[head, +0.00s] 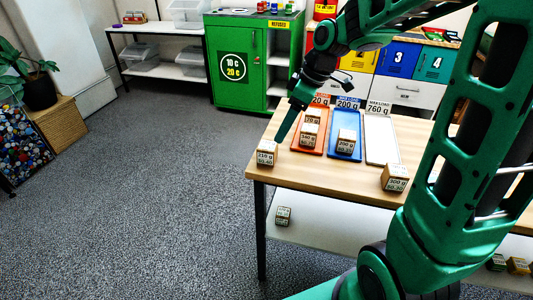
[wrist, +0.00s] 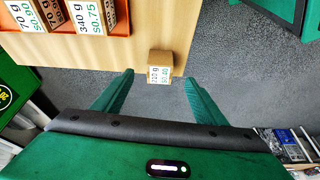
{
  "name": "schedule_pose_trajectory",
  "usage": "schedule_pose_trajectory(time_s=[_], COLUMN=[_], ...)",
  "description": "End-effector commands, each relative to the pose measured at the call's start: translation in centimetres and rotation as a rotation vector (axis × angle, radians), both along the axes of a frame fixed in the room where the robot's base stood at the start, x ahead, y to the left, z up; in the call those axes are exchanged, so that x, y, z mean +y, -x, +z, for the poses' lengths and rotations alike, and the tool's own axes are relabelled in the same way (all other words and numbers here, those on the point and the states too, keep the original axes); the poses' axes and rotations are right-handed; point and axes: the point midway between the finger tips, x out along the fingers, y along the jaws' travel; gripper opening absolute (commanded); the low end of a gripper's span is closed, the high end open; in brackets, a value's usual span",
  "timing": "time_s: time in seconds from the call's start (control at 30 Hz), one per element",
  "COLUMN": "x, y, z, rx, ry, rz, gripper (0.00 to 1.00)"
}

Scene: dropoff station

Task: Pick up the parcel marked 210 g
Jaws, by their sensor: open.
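The parcel marked 210 g (head: 265,154) is a small brown box with a white label. It stands at the near left corner of the wooden table, close to the edge. In the wrist view the same parcel (wrist: 160,66) shows near the table edge, its label reading 210 g and $0.40. My gripper (head: 284,138) is over that corner, reaching down beside the parcel. In the wrist view my gripper (wrist: 159,77) is open, with the parcel showing between its fingertips. Whether the fingers touch it cannot be told.
An orange tray (head: 298,147) holds parcels, one marked 340 g (head: 308,136). A blue tray (head: 344,155) holds a 200 g parcel (head: 346,141). A white tray (head: 381,140) is empty. Another parcel (head: 395,177) stands on the right. A small parcel (head: 283,215) sits on the lower shelf.

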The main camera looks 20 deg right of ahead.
Motion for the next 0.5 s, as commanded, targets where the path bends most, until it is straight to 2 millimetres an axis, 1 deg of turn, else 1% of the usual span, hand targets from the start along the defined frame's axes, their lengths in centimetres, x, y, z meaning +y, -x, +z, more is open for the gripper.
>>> schedule_pose_trajectory(time_s=[0.03, 0.17, 0.4, 0.5], x=[0.7, 1.8, 2.9, 3.2], y=[-0.7, -1.6, -2.3, -2.5], z=[-0.1, -0.7, -3.9, -4.8], rx=[-0.012, -0.032, -0.031, -0.032], ry=[-0.007, -0.015, -0.017, -0.015], rz=[0.041, 0.095, 0.098, 0.097], gripper=[0.66, 0.66, 0.66, 0.66])
